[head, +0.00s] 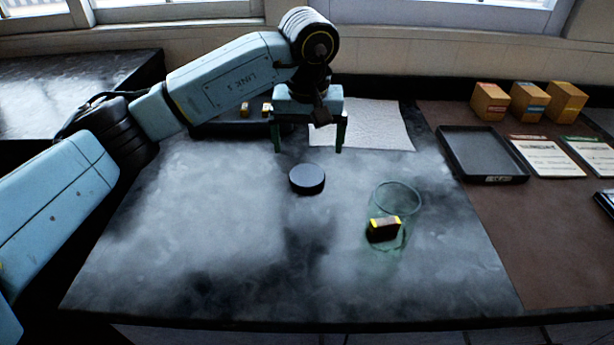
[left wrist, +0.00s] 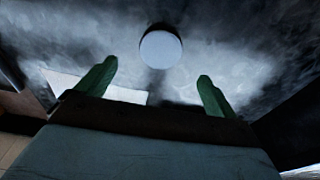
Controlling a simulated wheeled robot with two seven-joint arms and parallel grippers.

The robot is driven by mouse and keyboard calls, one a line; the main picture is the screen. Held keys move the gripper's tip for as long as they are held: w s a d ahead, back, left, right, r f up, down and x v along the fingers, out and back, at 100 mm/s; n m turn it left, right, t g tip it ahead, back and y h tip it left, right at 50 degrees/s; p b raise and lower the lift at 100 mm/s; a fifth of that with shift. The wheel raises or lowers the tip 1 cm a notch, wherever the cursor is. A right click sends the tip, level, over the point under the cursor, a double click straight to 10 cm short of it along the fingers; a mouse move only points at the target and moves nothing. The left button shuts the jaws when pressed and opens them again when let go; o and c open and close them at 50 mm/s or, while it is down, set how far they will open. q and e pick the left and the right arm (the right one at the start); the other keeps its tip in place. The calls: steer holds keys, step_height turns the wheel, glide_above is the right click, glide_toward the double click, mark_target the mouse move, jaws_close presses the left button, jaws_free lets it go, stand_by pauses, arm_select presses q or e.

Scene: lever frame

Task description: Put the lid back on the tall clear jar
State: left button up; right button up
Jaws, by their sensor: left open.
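The lid (head: 307,180) is a dark blue-grey round disc lying flat on the table, left of the jar. It also shows in the left wrist view as a pale disc (left wrist: 161,49) beyond the fingertips. The tall clear jar (head: 399,200) stands open on the table, greenish and see-through. A dark block with yellow edges (head: 383,229) shows within the jar's outline. My left gripper (head: 310,148) is open and empty, above and behind the lid, with its green fingers (left wrist: 155,85) pointing down. My right gripper is not in view.
A white sheet (head: 375,125) lies at the back of the table (head: 200,240). On the brown surface at right are a black tray (head: 482,178), cards (head: 548,158) and several orange boxes (head: 528,101). A dark tray with small yellow items is behind my arm. The front left is clear.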

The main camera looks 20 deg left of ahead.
mark_target(307, 175)
arm_select(q)
step_height(307, 175, down, 2)
steer(key=shift+w+f, duration=0.15)
steer(key=shift+f, duration=0.25)
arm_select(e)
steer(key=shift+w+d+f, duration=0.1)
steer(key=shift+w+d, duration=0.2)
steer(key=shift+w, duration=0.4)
arm_select(q)
steer(key=shift+f, duration=0.1)
steer(key=f, duration=0.4)
steer(key=shift+w+a+f+b, duration=0.2)
steer(key=shift+w+b, duration=0.05)
steer(key=shift+b, duration=0.15)
steer(key=shift+f, duration=0.25)
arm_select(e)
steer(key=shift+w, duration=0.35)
